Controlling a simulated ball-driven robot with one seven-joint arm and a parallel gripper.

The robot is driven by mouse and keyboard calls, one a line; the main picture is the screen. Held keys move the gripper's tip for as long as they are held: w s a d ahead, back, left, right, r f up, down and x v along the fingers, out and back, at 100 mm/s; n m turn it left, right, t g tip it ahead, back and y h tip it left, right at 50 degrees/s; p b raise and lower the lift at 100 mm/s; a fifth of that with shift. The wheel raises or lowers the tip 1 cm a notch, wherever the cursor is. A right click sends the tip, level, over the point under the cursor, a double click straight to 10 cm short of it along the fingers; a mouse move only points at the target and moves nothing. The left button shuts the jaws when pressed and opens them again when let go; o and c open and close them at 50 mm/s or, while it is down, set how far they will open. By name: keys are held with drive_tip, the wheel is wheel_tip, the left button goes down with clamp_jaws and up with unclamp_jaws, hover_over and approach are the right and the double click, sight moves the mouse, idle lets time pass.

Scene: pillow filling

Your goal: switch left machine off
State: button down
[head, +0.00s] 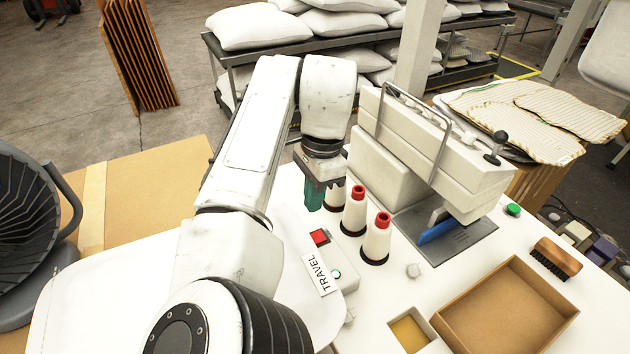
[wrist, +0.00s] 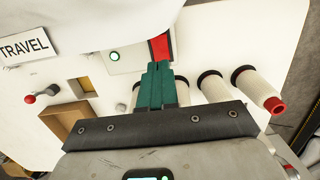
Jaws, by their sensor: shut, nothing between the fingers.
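A pale control box (head: 345,262) on the white table has a square red button (head: 319,237) and a small round green-lit button (head: 337,273). In the wrist view the red button (wrist: 160,46) lies just beyond my fingertips and the green-lit button (wrist: 115,56) is to their left. My gripper (head: 314,203) has teal fingers, shut and empty, pointing down near the red button and left of the thread cones. I cannot tell whether the fingertips (wrist: 158,68) touch the red button. A white machine (head: 430,150) with a wire handle stands behind to the right.
Several white cones with red tops (head: 354,210) stand right beside my gripper. A TRAVEL sign (head: 319,273) lies in front of the box. A cardboard tray (head: 470,335), a brush (head: 556,257) and a green button (head: 513,210) are on the right.

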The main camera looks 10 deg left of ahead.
drive_tip(key=f, duration=0.3)
drive_tip(key=f+p, duration=0.1)
drive_tip(key=f, duration=0.4)
drive_tip(key=shift+s+a+f+p, duration=0.35)
drive_tip(key=shift+a+f+p, duration=0.05)
